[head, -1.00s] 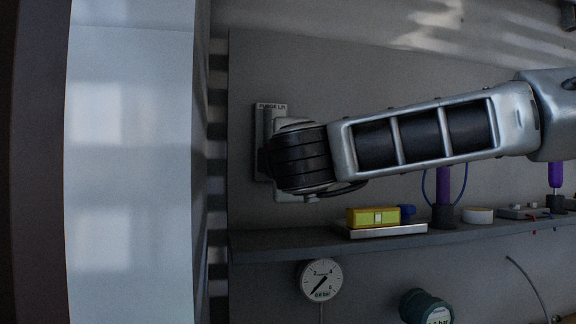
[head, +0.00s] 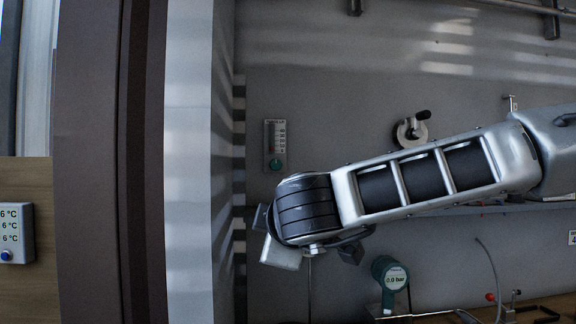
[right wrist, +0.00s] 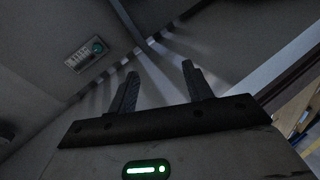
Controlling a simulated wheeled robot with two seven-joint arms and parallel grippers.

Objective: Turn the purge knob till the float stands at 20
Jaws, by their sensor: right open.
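The purge panel (head: 275,134) is a small grey plate with a pale vertical scale on the wall, left of centre in the head view. Its round green purge knob (head: 276,164) sits at the lower end. The float and its reading are too small to make out. The right wrist view shows the panel (right wrist: 82,57) at upper left, with the green knob (right wrist: 97,47) at its upper right end. My right gripper (right wrist: 160,72) is open and empty, apart from the knob and to its right in that view. In the head view my right wrist is below the panel. My left gripper is not in view.
A handwheel with a dark handle (head: 412,131) is on the wall right of the panel. A green gauge (head: 391,276) reading 0.0 bar is lower down. A pale pillar (head: 188,160) stands left of the panel. A temperature display (head: 14,234) hangs at far left.

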